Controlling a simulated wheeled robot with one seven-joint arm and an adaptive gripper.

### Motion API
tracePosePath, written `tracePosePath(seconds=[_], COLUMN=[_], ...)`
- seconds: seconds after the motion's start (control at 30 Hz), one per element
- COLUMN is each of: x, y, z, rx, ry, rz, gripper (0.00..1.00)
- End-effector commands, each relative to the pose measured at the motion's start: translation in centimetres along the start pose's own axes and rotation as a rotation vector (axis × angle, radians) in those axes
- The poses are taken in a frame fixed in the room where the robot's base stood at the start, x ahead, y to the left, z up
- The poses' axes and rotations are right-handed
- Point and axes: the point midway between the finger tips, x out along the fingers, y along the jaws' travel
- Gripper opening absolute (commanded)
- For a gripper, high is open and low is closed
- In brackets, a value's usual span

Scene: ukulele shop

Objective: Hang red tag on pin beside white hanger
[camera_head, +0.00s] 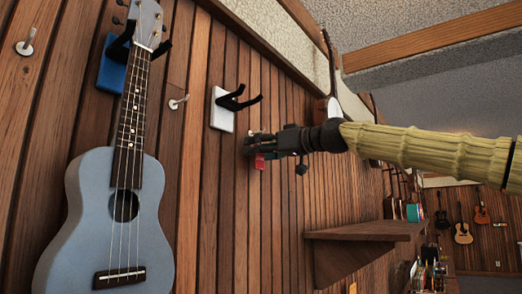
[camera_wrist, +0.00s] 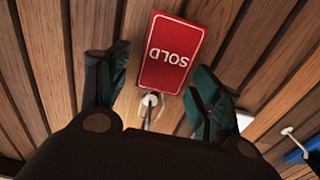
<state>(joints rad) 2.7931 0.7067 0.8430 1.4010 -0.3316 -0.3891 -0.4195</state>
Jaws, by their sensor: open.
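The red tag (camera_wrist: 172,52), marked "SOLD", lies flat near the wood-plank wall and shows upside down in the wrist view. Its end nearest me meets a white pin (camera_wrist: 150,100); I cannot see clearly whether its hole is around the pin. My gripper (camera_wrist: 158,88) is open, with one finger on each side of the tag's pin end and gaps between. In the head view my gripper (camera_head: 250,144) is at the wall right of the white hanger (camera_head: 222,112), with the tag (camera_head: 260,161) just below it.
A grey-blue ukulele (camera_head: 120,210) hangs from a blue hanger (camera_head: 112,68) at the left. Another pin (camera_head: 178,102) sticks out left of the white hanger. A wooden shelf (camera_head: 365,231) juts out below right of my gripper.

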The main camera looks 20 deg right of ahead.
Motion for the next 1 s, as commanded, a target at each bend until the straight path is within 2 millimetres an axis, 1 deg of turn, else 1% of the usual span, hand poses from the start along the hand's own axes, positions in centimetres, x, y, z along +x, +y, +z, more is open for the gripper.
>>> tracePosePath(seconds=[0.17, 0.27, 0.5, 0.73, 1.0], x=[-1.2, -2.5, -6.5, -10.0, -11.7], y=[0.1, 0.0, 0.1, 0.0, 0.1], z=[-0.1, -0.1, -0.1, -0.1, 0.1], rx=[0.0, 0.0, 0.0, 0.0, 0.001], ry=[0.002, 0.002, 0.003, 0.002, 0.001], rz=[0.001, 0.0, 0.0, 0.0, 0.0], gripper=[0.64, 0.64, 0.64, 0.64, 0.64])
